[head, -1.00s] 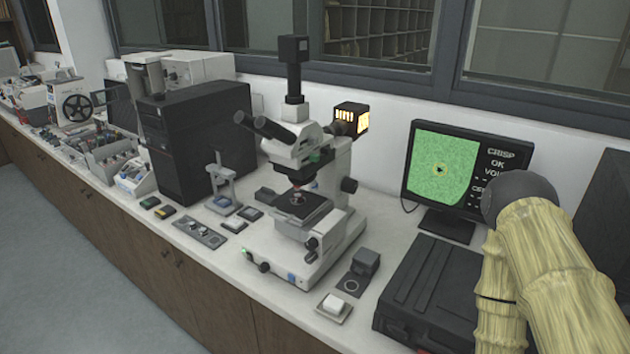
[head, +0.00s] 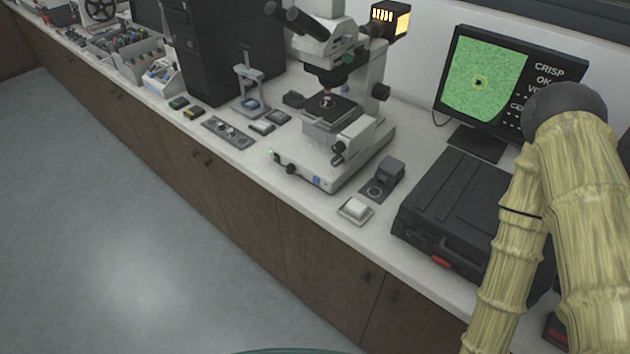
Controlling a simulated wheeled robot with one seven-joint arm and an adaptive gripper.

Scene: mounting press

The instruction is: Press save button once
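A white square push button (head: 355,207) on a small grey base sits near the counter's front edge, right of the microscope (head: 338,130). I can read no label on it, so I cannot tell for sure that it is the save button. A monitor (head: 484,72) behind it shows a green round-edged picture with a dark spot in a yellow ring, and the words CRISP and OK. My arm covers part of the monitor's text. My gripper is not in view; only yellowish arm links show at the right.
A black case (head: 458,205) lies right of the button. A dark block on a plate (head: 384,180) stands just behind the button. A flat control strip (head: 229,132) and a small stand (head: 249,85) are left of the microscope. The floor (head: 150,240) in front is clear.

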